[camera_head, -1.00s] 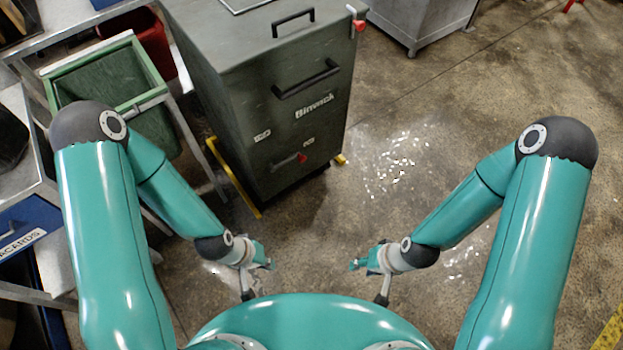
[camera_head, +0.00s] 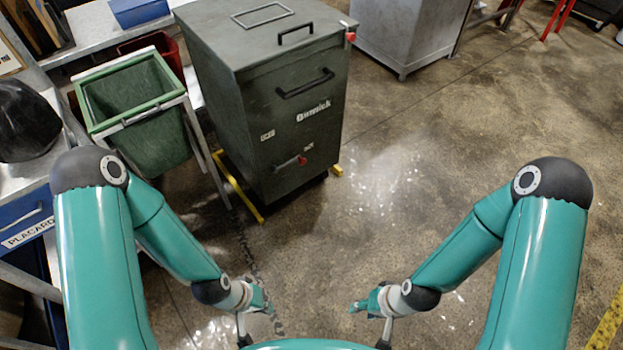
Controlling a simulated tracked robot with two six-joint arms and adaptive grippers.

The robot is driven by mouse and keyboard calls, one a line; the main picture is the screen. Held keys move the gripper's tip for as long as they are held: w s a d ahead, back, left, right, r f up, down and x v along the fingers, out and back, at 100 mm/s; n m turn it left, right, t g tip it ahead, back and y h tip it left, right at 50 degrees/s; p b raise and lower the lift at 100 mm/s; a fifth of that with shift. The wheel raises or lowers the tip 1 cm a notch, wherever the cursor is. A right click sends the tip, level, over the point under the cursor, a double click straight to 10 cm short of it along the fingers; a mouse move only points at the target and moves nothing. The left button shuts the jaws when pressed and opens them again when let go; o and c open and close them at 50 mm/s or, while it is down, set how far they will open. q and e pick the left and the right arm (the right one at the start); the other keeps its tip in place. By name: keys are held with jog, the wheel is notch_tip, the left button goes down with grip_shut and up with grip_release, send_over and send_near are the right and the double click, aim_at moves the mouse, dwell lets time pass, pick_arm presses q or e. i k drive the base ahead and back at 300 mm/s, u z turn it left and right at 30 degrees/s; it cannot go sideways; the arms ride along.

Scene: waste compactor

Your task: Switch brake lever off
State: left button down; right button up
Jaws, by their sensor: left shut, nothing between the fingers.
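The dark green compactor cabinet (camera_head: 290,125) stands ahead on the floor, left of the middle. A short lever with a red knob (camera_head: 303,160) sits low on its front face. Another red knob (camera_head: 350,37) is at its top right corner. Which one is the brake lever I cannot tell. My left gripper (camera_head: 268,310) is shut and empty, low in the view, well apart from the cabinet. My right gripper (camera_head: 356,306) is also low, apart from the cabinet; its fingers are too small to read.
Yellow bars (camera_head: 238,187) lie at the cabinet's base. A green open bin (camera_head: 150,140) in a metal frame stands to its left, close beside it. A grey metal cabinet (camera_head: 405,35) stands behind to the right. The floor (camera_head: 430,150) between me and the cabinet and to the right is clear.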

aim_at(275, 169)
jog(key=u, duration=0.15)
jog(key=i, duration=0.9)
jog(key=z, duration=0.05)
